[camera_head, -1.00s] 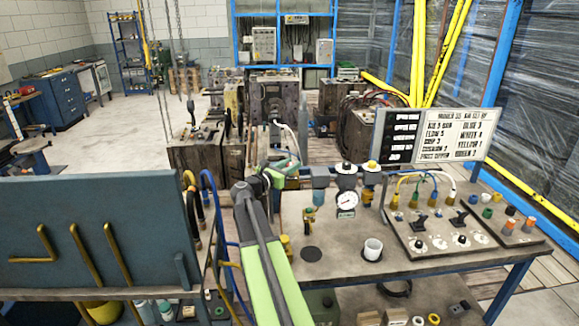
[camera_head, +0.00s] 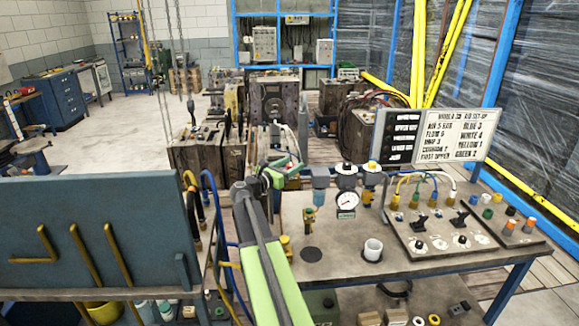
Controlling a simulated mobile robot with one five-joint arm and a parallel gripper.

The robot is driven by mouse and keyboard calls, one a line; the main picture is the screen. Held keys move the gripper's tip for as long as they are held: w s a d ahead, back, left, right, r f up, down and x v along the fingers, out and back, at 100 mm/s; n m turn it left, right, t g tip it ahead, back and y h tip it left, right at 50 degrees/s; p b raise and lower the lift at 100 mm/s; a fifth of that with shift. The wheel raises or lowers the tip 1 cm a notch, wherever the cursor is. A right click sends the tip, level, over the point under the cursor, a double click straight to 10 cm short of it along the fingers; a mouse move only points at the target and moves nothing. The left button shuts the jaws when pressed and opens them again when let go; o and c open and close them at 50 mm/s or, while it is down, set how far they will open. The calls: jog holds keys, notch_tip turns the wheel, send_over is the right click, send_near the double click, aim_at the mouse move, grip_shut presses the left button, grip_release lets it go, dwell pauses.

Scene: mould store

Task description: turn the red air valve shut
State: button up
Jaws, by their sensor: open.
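My green and grey arm reaches up from the bottom of the view. My gripper (camera_head: 284,166) is at the left end of the row of air units at the back of the bench. A small reddish patch shows by the jaws, but I cannot tell whether it is the red air valve. The valve is not clearly visible; the gripper and arm cover that spot. To the right stand a filter bowl (camera_head: 320,186), a regulator with a round gauge (camera_head: 346,200) and a yellow-topped unit (camera_head: 369,184). I cannot see contact between the jaws and anything.
A lettered sign (camera_head: 431,135) stands behind. A blue board (camera_head: 100,235) with brass tubes blocks the left. Open floor lies behind left.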

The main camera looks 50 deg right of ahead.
jog(key=a, duration=1.2)
jog(key=shift+s, duration=0.4)
